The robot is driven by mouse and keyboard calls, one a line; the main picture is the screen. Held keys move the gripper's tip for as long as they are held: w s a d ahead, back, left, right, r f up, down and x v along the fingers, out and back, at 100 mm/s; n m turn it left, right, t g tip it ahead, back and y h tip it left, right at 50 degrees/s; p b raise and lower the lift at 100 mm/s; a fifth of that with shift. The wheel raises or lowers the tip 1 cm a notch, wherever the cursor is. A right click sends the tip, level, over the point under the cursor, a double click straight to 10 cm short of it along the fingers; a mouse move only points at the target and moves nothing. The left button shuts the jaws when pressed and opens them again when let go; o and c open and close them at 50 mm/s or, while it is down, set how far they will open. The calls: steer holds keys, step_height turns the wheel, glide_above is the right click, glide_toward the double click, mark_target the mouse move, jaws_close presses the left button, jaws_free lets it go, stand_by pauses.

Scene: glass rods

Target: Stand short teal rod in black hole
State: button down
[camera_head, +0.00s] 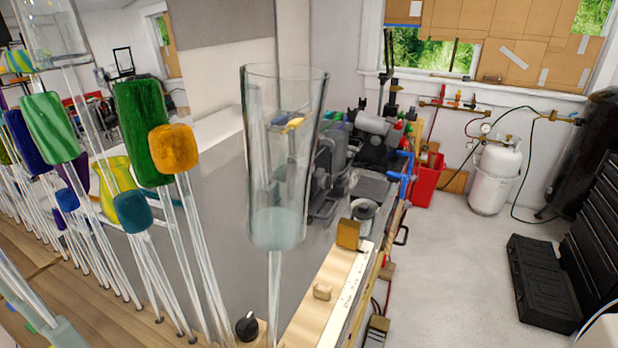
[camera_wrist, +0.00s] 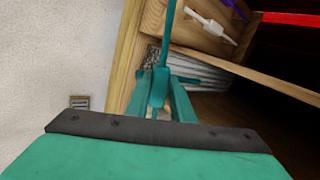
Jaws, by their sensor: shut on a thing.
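In the wrist view my gripper (camera_wrist: 168,92) is shut on a thin teal rod (camera_wrist: 168,42), which stands out beyond the fingertips toward the top of the picture. The fingers are teal too, so the rod's held end is hard to tell from them. My gripper does not show in the head view. A small black round piece (camera_head: 247,325) sits at the front edge of the wooden bench in the head view; I cannot tell whether it is the black hole. No clear black hole shows in the wrist view.
Several clear rods with coloured heads, such as green (camera_head: 142,132), orange (camera_head: 173,149) and teal (camera_head: 132,212), stand at the left. A tall clear glass (camera_head: 285,150) stands mid-picture. A wooden shelf (camera_wrist: 195,32) lies close to my gripper. The floor (camera_head: 450,265) at right is largely open.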

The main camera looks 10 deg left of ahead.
steer(key=w+a+r, duration=0.3)
steer(key=w+r, duration=0.1)
steer(key=w, duration=0.1)
steer(key=shift+s+d+f, duration=0.5)
steer(key=shift+s+f, duration=0.15)
steer(key=shift+s, duration=0.2)
steer(key=shift+s+d+f, duration=0.45)
steer(key=shift+s+f, duration=0.25)
steer(key=shift+s, duration=0.1)
steer(key=shift+s+d+f, duration=0.5)
steer(key=shift+s+f, duration=0.15)
steer(key=shift+s, duration=0.2)
